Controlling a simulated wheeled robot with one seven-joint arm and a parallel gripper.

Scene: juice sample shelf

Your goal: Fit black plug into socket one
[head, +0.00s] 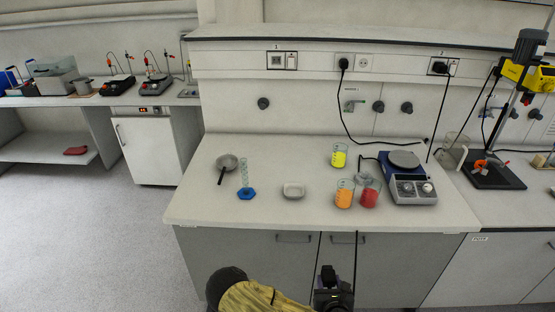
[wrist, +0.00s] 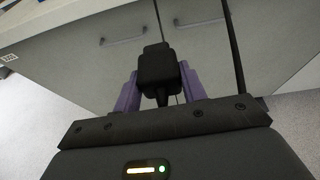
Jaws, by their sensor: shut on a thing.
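In the wrist view, my gripper (wrist: 160,80) is shut on a black plug (wrist: 156,64), with one purple finger on each side of it. In the head view, my gripper (head: 332,290) is low in front of the counter, and the black plug (head: 328,273) shows at its top. The plug is well below and away from the wall sockets. A socket panel (head: 282,61) with a small, hard-to-read mark above it is at the left of the wall rail. The plug's pins are hidden.
Other black plugs sit in the middle socket (head: 343,63) and right socket (head: 451,67).

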